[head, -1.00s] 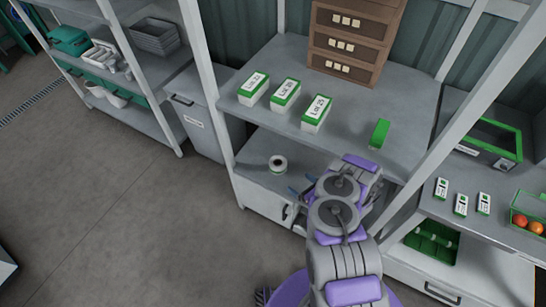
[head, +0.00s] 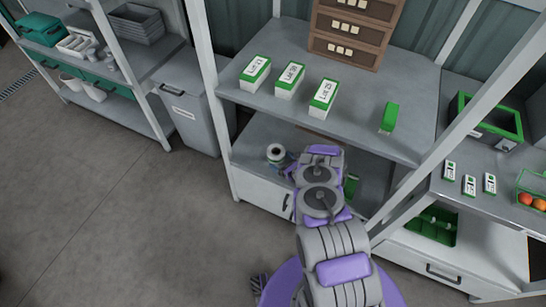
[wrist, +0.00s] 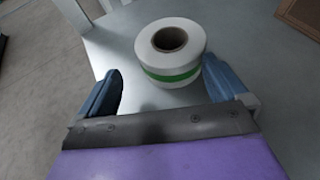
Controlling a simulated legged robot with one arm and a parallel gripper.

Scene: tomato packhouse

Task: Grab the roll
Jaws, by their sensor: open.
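The roll (wrist: 170,68) is white with a green band and a dark hollow core. It stands upright on the lower grey shelf. In the wrist view it sits ahead of my gripper (wrist: 172,92), nearer the right finger, which it overlaps or almost touches; I cannot tell if they are in contact. The left finger is clear of it. My gripper is open with nothing held. In the head view the roll (head: 275,153) shows just left of my gripper (head: 288,168), whose fingers are partly hidden by my arm.
The upper shelf (head: 300,118) overhangs the lower shelf (head: 248,150) and carries several green-and-white boxes (head: 291,80) and a brown drawer unit (head: 352,30). A white post (head: 215,90) stands left of the roll. A green item (head: 351,187) lies on the lower shelf, right of my arm.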

